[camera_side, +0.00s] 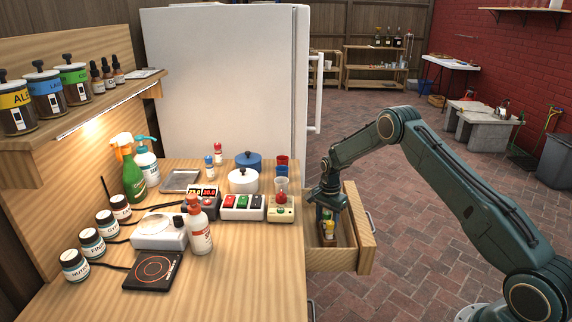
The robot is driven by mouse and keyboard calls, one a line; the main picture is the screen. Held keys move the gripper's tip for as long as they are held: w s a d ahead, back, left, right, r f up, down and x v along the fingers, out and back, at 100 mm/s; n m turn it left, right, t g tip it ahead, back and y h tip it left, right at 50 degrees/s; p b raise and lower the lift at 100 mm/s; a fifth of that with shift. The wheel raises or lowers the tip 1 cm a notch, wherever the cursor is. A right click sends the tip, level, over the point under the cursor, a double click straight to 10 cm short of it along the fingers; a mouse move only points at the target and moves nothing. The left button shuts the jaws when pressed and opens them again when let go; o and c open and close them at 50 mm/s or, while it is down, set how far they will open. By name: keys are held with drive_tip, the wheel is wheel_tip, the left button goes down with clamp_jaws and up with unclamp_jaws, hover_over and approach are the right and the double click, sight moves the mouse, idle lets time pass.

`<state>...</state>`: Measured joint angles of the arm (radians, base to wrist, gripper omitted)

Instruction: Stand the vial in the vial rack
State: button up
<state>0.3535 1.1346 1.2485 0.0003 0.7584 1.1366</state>
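My gripper (326,211) points down into an open wooden drawer (366,240) at the right side of the bench. Small coloured items (328,231), with yellow and red parts, lie in the drawer under and around the fingers. They are too small to tell whether one is the vial. The fingers are dark and small in this view, so I cannot tell whether they are open or shut on something. I cannot pick out the vial or the vial rack for certain anywhere in view.
The bench front is clear. A fridge (225,80) stands behind.

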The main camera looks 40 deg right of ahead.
drive_tip(key=shift+r, duration=0.15)
wheel_tip(320, 180, up, 12)
drive_tip(key=shift+f, duration=0.25)
drive_tip(key=shift+r, duration=0.25)
idle(0.3)
idle(0.5)
drive_tip(key=s+a+r+n+t, duration=0.1)
drive_tip(key=s+a+r+n, duration=0.45)
drive_tip(key=r, duration=0.55)
drive_tip(key=s+a+r+n+t, duration=0.25)
drive_tip(key=s+a+r, duration=0.5)
drive_tip(key=r, duration=0.45)
drive_tip(key=s+a+n+t, duration=0.1)
drive_tip(key=s+a+n, duration=0.2)
drive_tip(key=s, duration=0.9)
drive_tip(key=s+a+r+n+t, duration=0.1)
drive_tip(key=s+a+n, duration=0.3)
drive_tip(key=s, duration=0.7)
drive_tip(key=shift+s+n, duration=0.35)
drive_tip(key=shift+n, duration=0.65)
